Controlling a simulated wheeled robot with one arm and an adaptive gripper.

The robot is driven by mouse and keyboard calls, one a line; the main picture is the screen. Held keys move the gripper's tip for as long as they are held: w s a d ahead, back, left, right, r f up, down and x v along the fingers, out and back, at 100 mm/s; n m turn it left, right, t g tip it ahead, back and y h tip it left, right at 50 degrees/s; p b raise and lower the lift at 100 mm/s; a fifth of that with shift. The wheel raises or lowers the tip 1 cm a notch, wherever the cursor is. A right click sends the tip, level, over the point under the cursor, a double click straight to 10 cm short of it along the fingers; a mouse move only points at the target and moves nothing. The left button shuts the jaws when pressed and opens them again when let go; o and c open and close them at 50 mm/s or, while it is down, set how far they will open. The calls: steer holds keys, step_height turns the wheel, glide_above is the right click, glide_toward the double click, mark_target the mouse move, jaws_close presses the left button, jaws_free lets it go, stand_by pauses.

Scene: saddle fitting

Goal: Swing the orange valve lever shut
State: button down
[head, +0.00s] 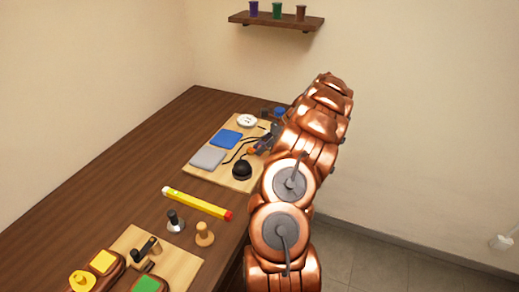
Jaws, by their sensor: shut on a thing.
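The orange valve lever (252,150) shows only as a small orange piece at the tips of my gripper, on the right part of the far light wooden board (233,182). My gripper (259,146) reaches down from the right and is shut on this orange piece. The fingers and my arm hide most of the lever and whatever it is mounted on. I cannot tell the lever's angle.
The far board also holds a blue pad (225,139), a grey pad (208,158), a white disc (246,120) and a black dome (242,171). A shelf (277,20) hangs above.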

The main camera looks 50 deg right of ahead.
steer(key=shift+w+d+f+n+g+y, duration=0.1)
steer(key=shift+d+n+g+y, duration=0.45)
steer(key=shift+n, duration=0.45)
steer(key=shift+n+g, duration=0.35)
steer(key=shift+n, duration=0.05)
steer(key=c, duration=1)
jaws_free()
steer(key=shift+c, duration=0.2)
steer(key=shift+a+r+m+t, duration=0.2)
steer(key=shift+a+m+t, duration=0.1)
steer(key=shift+m+t, duration=0.3)
